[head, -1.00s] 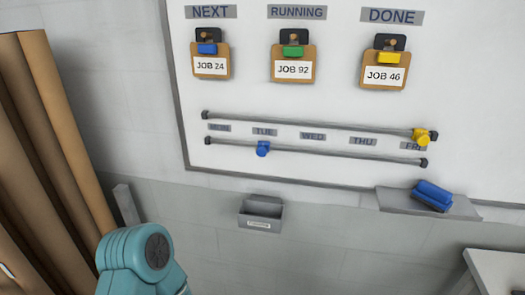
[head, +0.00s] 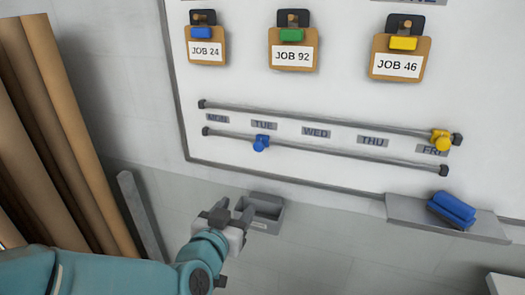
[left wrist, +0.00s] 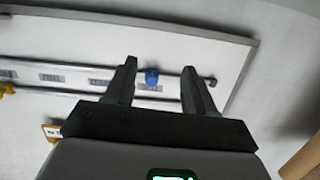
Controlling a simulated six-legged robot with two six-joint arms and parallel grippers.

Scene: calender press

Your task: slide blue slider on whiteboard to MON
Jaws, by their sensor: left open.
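The whiteboard (head: 235,84) has two dark rails. The blue slider (head: 261,143) sits on the lower rail (head: 340,156), just under the TUE label (head: 264,125). The MON label (head: 217,118) is to its left, near the rail's left end. My left gripper (head: 232,212) is open and empty, below and left of the blue slider and apart from it. In the left wrist view the blue slider (left wrist: 152,77) appears between the two spread fingers of my left gripper (left wrist: 158,68), beyond them. My right gripper is not in view.
A yellow slider (head: 441,140) sits at FRI on the upper rail. Job cards hang above. A grey box (head: 268,205) on the wall is close behind my left gripper. A ledge (head: 405,209) with a blue eraser (head: 452,210) is at right; brown rolls (head: 75,130) stand at left.

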